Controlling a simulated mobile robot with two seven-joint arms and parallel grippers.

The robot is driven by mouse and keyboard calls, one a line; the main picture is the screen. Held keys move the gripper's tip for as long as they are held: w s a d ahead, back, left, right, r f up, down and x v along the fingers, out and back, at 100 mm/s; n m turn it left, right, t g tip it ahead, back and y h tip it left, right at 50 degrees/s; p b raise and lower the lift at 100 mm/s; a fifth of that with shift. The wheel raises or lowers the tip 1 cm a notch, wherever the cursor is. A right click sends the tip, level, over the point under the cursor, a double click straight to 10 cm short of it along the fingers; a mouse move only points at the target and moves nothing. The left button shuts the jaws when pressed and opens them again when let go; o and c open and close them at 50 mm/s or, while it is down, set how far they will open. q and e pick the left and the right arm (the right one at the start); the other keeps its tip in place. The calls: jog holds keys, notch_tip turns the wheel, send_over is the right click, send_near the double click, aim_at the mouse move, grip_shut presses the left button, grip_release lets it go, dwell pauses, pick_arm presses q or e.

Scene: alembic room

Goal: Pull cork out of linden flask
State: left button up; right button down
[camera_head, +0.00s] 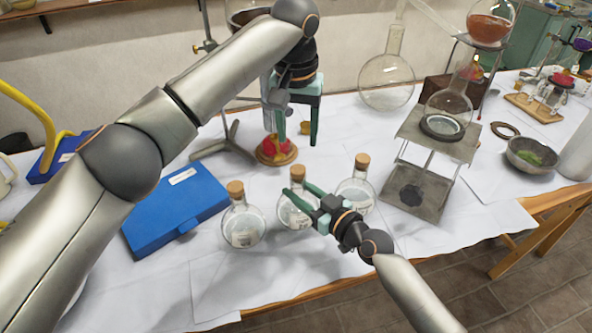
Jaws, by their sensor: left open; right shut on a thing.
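Three round glass flasks stand in a row on the white-covered table: a left flask (243,226), a middle flask (292,216) and a right flask (357,196). Each has a tan cork in its neck: left cork (235,188), middle cork (297,172), right cork (362,160). Their labels are too small to read, so I cannot tell which is linden. My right gripper (298,194) is shut around the neck of the middle flask, below its cork. My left gripper (297,132) is open and points down, above and behind the middle cork, with nothing between its fingers.
A burner with a red part (275,150) stands behind the flasks, near my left gripper. A blue case (172,212) lies at left. A metal stand (420,175) bearing a glass flask (447,110) is at right. The table's front is clear.

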aim_at(298, 168)
pick_arm(q)
notch_tip(298, 168, down, 8)
jog(key=shift+f, duration=0.1)
dwell(0.4)
grip_shut()
jog(key=c, duration=0.5)
grip_release()
grip_shut()
jog(key=shift+r, duration=0.4)
jog(key=shift+r, duration=1.85)
jog(key=shift+r, duration=0.1)
